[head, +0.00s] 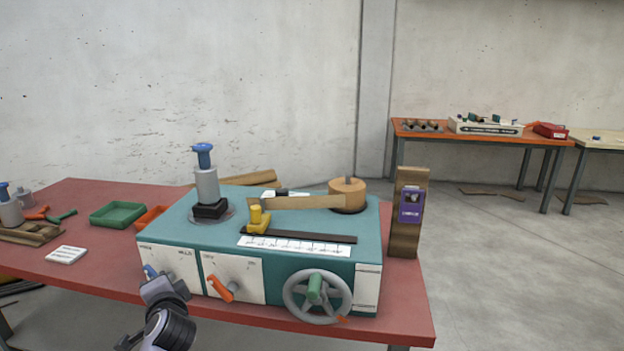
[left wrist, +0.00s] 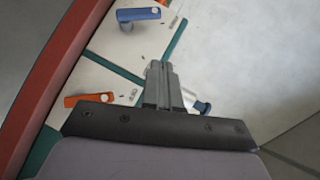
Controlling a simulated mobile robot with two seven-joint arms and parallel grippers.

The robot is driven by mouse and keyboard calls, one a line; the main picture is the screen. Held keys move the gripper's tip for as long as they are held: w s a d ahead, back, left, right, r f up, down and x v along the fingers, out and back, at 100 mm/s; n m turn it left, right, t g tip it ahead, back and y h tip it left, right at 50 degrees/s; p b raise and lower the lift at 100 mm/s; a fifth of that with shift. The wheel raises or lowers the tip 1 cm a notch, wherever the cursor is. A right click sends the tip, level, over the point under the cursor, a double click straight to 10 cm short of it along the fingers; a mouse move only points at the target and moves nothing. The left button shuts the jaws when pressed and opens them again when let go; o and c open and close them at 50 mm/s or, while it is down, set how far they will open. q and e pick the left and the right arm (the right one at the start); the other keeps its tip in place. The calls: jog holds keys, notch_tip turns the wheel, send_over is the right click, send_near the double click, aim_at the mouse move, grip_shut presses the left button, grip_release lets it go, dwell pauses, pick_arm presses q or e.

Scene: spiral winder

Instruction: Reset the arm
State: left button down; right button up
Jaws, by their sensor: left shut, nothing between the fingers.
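The teal spiral winder (head: 200,240) stands on the red table. Its front carries a blue lever (head: 150,271), an orange lever (head: 221,288) and a grey handwheel (head: 290,291) with a green grip. On top are a grey cylinder (head: 207,186) with a blue cap, a yellow guide (head: 257,219) beside a dark rail, and a brown strip (head: 300,202) reaching to a wooden spool (head: 347,188). My left gripper (head: 157,280) is before the front panel, close to the blue lever. In the left wrist view its fingers (left wrist: 160,68) are shut and empty, apart from the blue lever (left wrist: 138,14) and orange lever (left wrist: 88,98).
A green tray (head: 117,214), an orange tray (head: 150,217) and a white card (head: 66,254) lie left of the winder. A wooden post (head: 405,240) with a purple label stands at its right. An orange bench (head: 480,136) is behind. Open floor lies at the right.

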pick_arm(q)
jog(key=s+d+f+n+h, duration=0.1)
jog(key=s+d+f+h, duration=0.25)
jog(key=s+f, duration=0.4)
jog(key=s+d+f+h, duration=0.35)
jog(key=s+f, duration=0.25)
jog(key=f, duration=0.3)
jog(key=s+d+f+n+g+h, duration=0.1)
jog(key=s+d, duration=0.3)
jog(key=s, duration=0.4)
jog(key=s+d+f+n+h, duration=0.3)
jog(key=s, duration=0.6)
jog(key=shift+d+f+n+g, duration=0.3)
jog(key=shift+d+g, duration=0.05)
jog(key=shift+g, duration=0.05)
